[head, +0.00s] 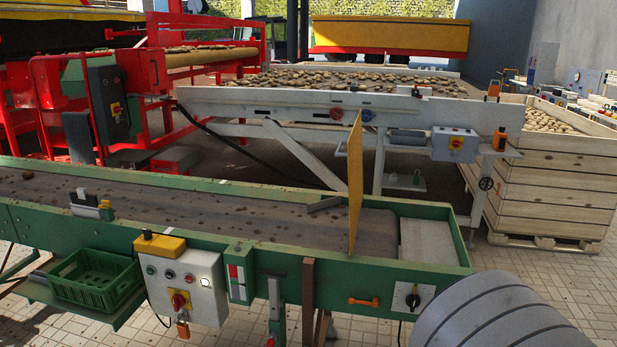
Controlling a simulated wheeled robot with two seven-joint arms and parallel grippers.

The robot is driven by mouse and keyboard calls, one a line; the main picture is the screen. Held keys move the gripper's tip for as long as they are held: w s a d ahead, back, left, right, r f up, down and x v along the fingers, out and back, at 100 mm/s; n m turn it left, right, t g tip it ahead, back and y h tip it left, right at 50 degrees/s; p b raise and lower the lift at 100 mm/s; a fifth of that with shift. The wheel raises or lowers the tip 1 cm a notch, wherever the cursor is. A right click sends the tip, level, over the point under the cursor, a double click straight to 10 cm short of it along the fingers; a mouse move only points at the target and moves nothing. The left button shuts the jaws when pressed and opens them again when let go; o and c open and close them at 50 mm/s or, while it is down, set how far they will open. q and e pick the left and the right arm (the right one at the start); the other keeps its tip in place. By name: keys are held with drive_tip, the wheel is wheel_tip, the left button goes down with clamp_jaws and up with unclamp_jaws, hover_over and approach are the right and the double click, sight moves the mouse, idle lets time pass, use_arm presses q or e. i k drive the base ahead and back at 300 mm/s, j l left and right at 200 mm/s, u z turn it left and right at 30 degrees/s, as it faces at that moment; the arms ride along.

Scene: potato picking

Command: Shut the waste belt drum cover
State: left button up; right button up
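The waste belt drum cover (355,185) is a yellow plate standing up, nearly edge-on to me, across the right part of the waste belt. It is open, with its lower edge near the green side wall. To its right the end of the green belt frame (435,211) lies uncovered, with a dark drum area and a pale flat panel inside. Neither of my grippers is in view, so their hold cannot be seen.
A control box (187,285) with buttons and a black rotary switch (412,296) sit on the frame's near side, with an orange handle (364,301) between. A green crate (95,280) is at left. A potato table (350,105) and wooden crate (550,190) stand behind.

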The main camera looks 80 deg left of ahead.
sight(351, 174)
drive_tip(key=k+j+u, duration=0.1)
drive_tip(key=j+u, duration=0.3)
drive_tip(key=k+j+u, duration=0.1)
drive_tip(key=j+u, duration=1.15)
drive_tip(key=i+l, duration=0.05)
drive_tip(key=l, duration=0.05)
